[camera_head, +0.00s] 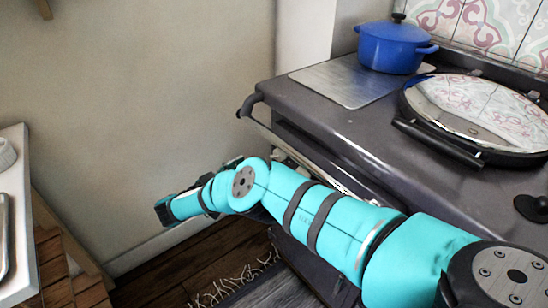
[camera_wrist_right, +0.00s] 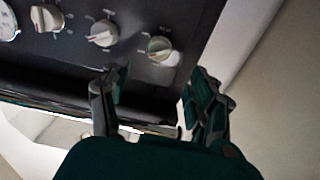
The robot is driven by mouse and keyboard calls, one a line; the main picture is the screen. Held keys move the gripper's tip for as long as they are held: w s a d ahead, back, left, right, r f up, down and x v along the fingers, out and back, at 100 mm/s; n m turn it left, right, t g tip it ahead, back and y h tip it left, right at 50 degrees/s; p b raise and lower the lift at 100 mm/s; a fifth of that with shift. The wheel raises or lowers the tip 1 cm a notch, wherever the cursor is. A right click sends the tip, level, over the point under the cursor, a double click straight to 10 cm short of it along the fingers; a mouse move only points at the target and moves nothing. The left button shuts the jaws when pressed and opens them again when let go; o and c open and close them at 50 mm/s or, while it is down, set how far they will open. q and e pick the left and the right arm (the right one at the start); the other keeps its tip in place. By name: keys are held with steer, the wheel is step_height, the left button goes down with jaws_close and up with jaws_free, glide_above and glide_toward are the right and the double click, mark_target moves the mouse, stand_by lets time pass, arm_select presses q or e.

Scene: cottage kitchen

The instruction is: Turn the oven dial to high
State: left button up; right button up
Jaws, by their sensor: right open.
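The dark range cooker (camera_head: 330,150) fills the right of the head view. Its dials face away from the head camera and show only in the right wrist view. There, a row of round pale dials sits on the dark panel: a left dial (camera_wrist_right: 47,18), a middle dial (camera_wrist_right: 103,33) with a reddish mark, and a right dial (camera_wrist_right: 160,48). Their labels are too small to read. My right gripper (camera_wrist_right: 153,88) is open and empty, its fingers apart below the right dial. In the head view my right arm crosses the cooker's front, gripper not clear. My left gripper is not in view.
A blue pot (camera_head: 393,45) and a large shiny lid (camera_head: 478,112) are on the cooker top. A rail (camera_head: 250,104) runs along its front edge. A round gauge (camera_wrist_right: 8,22) is left of the dials. A white counter (camera_head: 14,215) stands at the left.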

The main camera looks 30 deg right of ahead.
mark_target(274, 158)
steer(key=d, duration=0.3)
steer(key=d+b, duration=0.1)
steer(key=d, duration=0.3)
steer(key=d+b, duration=0.1)
steer(key=d, duration=0.2)
steer(key=shift+w+d, duration=0.2)
steer(key=shift+w, duration=0.15)
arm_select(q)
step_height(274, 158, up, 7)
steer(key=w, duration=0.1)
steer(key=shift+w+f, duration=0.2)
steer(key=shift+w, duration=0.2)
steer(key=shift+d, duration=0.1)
arm_select(e)
steer(key=c, duration=1.2)
